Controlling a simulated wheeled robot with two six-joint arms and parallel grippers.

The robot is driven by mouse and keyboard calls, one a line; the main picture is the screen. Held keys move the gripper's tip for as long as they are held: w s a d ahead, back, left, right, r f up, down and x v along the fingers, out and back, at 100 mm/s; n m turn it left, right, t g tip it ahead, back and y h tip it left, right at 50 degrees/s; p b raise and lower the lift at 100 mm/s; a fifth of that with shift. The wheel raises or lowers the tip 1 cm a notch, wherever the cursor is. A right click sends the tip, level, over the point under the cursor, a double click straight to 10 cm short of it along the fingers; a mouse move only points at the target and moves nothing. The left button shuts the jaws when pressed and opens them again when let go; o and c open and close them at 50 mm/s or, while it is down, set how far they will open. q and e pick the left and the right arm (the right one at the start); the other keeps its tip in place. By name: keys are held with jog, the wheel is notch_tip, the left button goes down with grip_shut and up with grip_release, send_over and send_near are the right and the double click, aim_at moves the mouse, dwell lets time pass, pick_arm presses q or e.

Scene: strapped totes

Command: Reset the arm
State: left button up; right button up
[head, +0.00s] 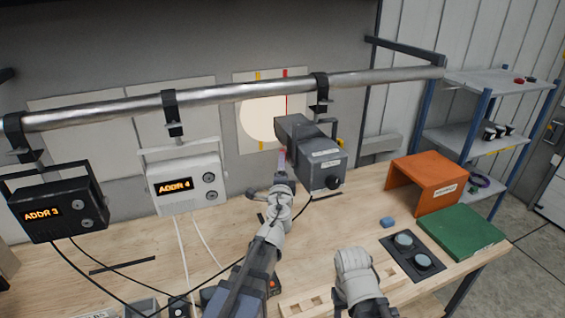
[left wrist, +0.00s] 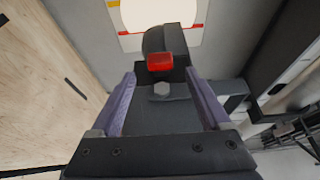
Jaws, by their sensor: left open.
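My left arm reaches up from the bottom middle of the head view. Its gripper (head: 283,160) is at the left side of a dark grey box-shaped unit (head: 318,155) hanging from the pipe. In the left wrist view, its two purple fingers stand apart (left wrist: 160,78). Between and beyond them is a dark housing (left wrist: 172,40) with a red part (left wrist: 160,62) and a small grey hexagonal knob (left wrist: 162,90). I cannot tell whether the fingers touch the housing. My right arm shows low in the head view, right of centre; its fingers are not visible.
A metal pipe (head: 225,94) crosses above the bench (head: 140,262). A black ADDR 3 unit (head: 55,205) and white ADDR 4 unit (head: 186,180) hang left, with cables below. Right are an orange cover (head: 428,175), green block (head: 462,232), button panel (head: 395,258) and blue piece (head: 388,222).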

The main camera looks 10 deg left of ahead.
pick_arm(q)
jog(key=shift+s, duration=0.2)
jog(key=s+f+n+g+y+b, duration=0.1)
jog(key=s+f+n+g+b, duration=0.4)
jog(key=f, duration=0.5)
jog(key=s+f+n+g+y+b, duration=0.15)
jog(key=s+f+n+g, duration=0.4)
jog(key=f, duration=0.55)
jog(key=s+d+f+g+h+b, duration=0.1)
jog(key=s+d+f+g, duration=0.1)
jog(key=s+d+f, duration=0.2)
jog(key=s+d+f+n+g+h+b, duration=0.1)
jog(key=s+d+f+g+h+b, duration=0.1)
jog(key=s, duration=0.7)
jog(key=s+d+f+g+h+b, duration=0.1)
jog(key=s+d+f+g+h, duration=0.1)
jog(key=s+d+f, duration=0.4)
jog(key=shift+s+d+g, duration=0.3)
jog(key=shift+s+g, duration=0.35)
jog(key=shift+r, duration=0.15)
